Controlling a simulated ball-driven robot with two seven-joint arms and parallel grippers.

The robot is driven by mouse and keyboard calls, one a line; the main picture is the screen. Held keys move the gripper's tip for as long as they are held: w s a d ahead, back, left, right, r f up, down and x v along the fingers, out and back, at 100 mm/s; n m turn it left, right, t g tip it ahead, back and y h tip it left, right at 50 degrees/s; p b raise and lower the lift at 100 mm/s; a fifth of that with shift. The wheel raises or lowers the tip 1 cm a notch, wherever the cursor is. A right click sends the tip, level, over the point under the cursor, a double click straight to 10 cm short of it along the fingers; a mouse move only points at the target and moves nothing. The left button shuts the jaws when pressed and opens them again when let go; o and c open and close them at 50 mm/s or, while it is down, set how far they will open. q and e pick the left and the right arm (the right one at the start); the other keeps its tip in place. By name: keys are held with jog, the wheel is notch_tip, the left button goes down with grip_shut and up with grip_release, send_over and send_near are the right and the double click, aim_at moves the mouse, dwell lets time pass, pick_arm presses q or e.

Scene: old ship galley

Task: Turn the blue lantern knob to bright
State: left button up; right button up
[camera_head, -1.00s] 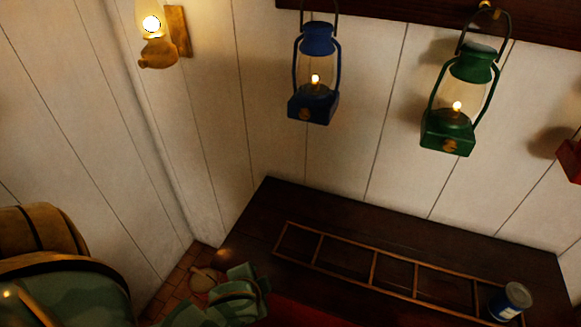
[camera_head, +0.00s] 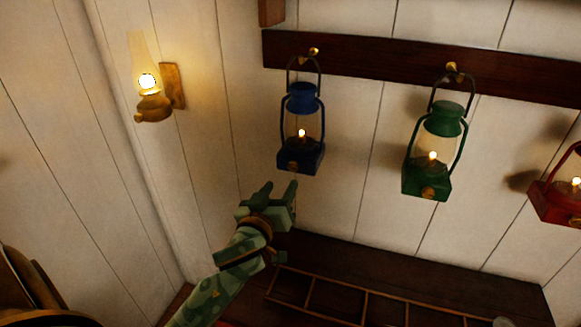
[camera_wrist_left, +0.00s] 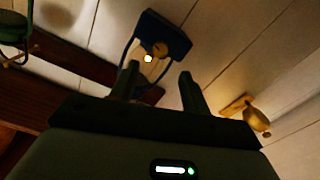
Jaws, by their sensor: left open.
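The blue lantern (camera_head: 302,157) hangs from a hook on the wall rail in the head view, with a small flame lit behind its glass. Its round brass knob (camera_head: 293,167) is on the front of the base. My left gripper (camera_head: 279,188) is open and empty just below and slightly left of the knob, fingers pointing up. In the left wrist view the blue lantern (camera_wrist_left: 176,36) and its knob (camera_wrist_left: 160,49) show beyond the open fingertips (camera_wrist_left: 159,70); no contact shows. My right gripper is not in view.
A green lantern (camera_head: 425,185) and a red lantern (camera_head: 553,205) hang to the right on the same rail (camera_head: 400,65). A lit brass wall lamp (camera_head: 153,107) is at the left. A dark tabletop with a wooden rack (camera_head: 337,302) lies below.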

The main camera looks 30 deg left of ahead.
aim_at(292, 167)
pick_arm(q)
jog(key=x, duration=0.8)
jog(key=shift+w+a, duration=0.1)
jog(key=shift+w, duration=0.1)
jog(key=c, duration=1)
